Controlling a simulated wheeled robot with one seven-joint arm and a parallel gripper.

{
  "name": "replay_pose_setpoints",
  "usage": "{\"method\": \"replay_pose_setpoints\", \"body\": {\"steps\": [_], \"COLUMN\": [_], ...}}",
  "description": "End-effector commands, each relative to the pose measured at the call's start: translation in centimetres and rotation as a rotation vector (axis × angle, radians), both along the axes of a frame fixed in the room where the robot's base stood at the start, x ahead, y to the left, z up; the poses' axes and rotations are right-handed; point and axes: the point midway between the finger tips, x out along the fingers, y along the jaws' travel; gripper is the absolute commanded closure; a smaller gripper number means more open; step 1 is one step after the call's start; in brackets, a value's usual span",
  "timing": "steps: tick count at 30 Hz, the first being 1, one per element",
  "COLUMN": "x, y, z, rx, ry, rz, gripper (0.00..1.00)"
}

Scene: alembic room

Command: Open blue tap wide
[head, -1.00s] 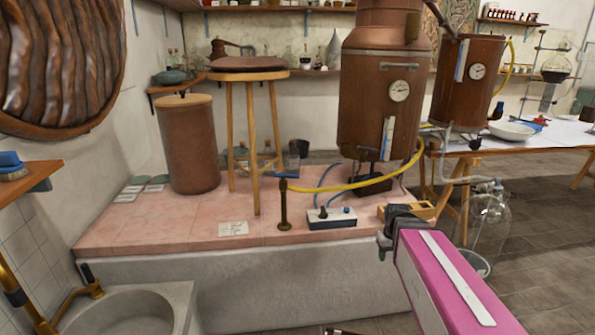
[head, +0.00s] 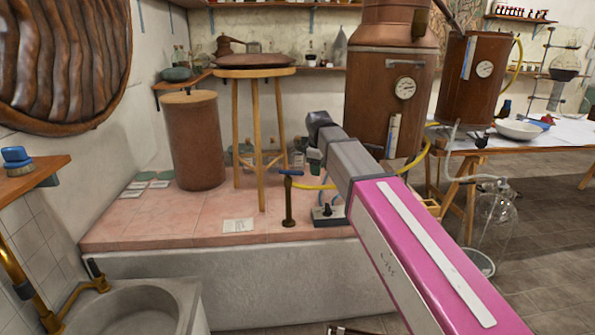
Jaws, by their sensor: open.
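The blue tap (head: 290,173) appears as a short blue crossbar on top of a dark brass post (head: 289,205). The post stands upright near the front edge of the pink tiled platform. My gripper (head: 313,157) is above and a little right of the tap's handle in the picture, apart from it and empty. It is open, though its dark jaws are small and their gap is hard to see. My arm hides part of the yellow hose behind the tap.
A small control box (head: 325,218) sits right of the post, partly behind my arm. A wooden stool (head: 259,150) and a brown cylinder (head: 195,140) stand left on the platform. A large copper vessel (head: 385,110) stands behind my arm. A stone basin (head: 150,300) is front left.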

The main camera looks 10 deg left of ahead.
Motion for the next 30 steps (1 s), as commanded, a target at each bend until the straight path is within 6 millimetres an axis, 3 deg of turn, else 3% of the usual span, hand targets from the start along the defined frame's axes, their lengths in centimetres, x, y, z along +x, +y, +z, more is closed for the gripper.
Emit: {"method": "replay_pose_setpoints", "body": {"steps": [1,6,13,20,30], "x": [0.2,-0.4,-1.0,-0.7,0.4], "y": [1.9,5.9,7.8,7.8,7.9], "z": [1.7,5.8,7.8,5.8,0.4], "rx": [-0.004,-0.020,-0.031,-0.031,-0.030], "ry": [-0.009,-0.025,-0.032,-0.031,-0.031], "rz": [0.049,0.185,0.260,0.261,0.259], "gripper": [0.55,0.55,0.55,0.55,0.55]}}
